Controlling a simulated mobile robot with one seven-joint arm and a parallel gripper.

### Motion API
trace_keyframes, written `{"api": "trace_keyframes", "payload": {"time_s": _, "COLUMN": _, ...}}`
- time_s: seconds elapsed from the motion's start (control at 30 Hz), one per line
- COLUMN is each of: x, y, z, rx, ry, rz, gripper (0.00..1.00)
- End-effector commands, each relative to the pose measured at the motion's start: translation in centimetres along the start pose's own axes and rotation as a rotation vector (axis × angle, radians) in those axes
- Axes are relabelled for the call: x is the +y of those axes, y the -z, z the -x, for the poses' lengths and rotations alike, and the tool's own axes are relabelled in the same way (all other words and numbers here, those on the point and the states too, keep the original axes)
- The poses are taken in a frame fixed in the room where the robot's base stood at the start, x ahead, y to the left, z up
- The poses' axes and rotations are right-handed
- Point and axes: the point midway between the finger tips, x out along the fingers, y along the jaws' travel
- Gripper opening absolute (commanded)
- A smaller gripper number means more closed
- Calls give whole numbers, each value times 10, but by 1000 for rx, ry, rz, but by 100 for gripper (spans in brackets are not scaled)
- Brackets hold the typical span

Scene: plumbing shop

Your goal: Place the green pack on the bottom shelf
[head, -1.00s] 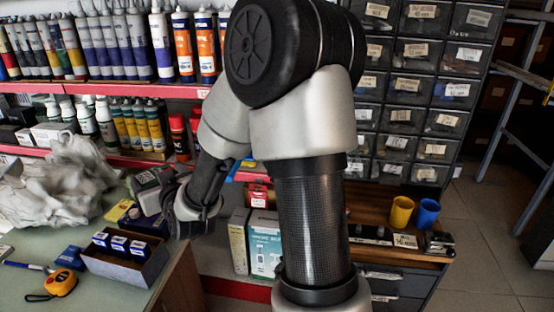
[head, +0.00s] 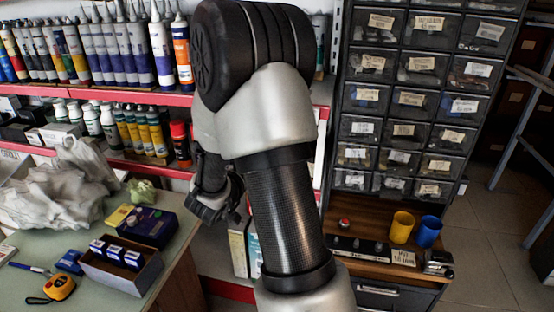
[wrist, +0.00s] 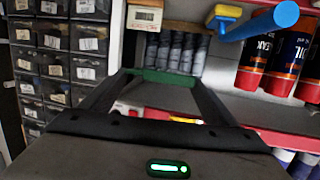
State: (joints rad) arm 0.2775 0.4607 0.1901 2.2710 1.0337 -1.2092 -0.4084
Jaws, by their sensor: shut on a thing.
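The green pack (wrist: 165,77) shows in the wrist view as a thin green edge spanning the fingertips. My gripper (wrist: 160,82) is shut on it, with one dark finger on each side. In the head view my gripper (head: 212,205) hangs dark behind my arm, beyond the table's right edge, and I cannot make out the pack there. The bottom shelf (head: 230,289) shows its red front edge low behind my arm, with pale boxes (head: 238,252) standing on it. My arm hides much of that shelf.
The wrist view shows red-and-black tubes (wrist: 262,50), grey bottles (wrist: 178,52) and a blue-and-yellow tool (wrist: 255,22). Drawer units (head: 410,100) stand at the right. The table (head: 90,290) at the left holds a dark blue box (head: 148,228) and an open tray (head: 122,272).

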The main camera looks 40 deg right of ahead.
Motion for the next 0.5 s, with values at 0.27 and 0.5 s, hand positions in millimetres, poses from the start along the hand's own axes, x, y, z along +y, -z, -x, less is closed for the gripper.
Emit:
{"api": "trace_keyframes", "payload": {"time_s": 0.27, "x": -12, "y": 13, "z": -76, "rx": 0, "ry": -3, "rz": -3, "gripper": 57}}
{"api": "trace_keyframes", "payload": {"time_s": 0.5, "x": -23, "y": 25, "z": -132, "rx": 0, "ry": -1, "rz": -2, "gripper": 57}}
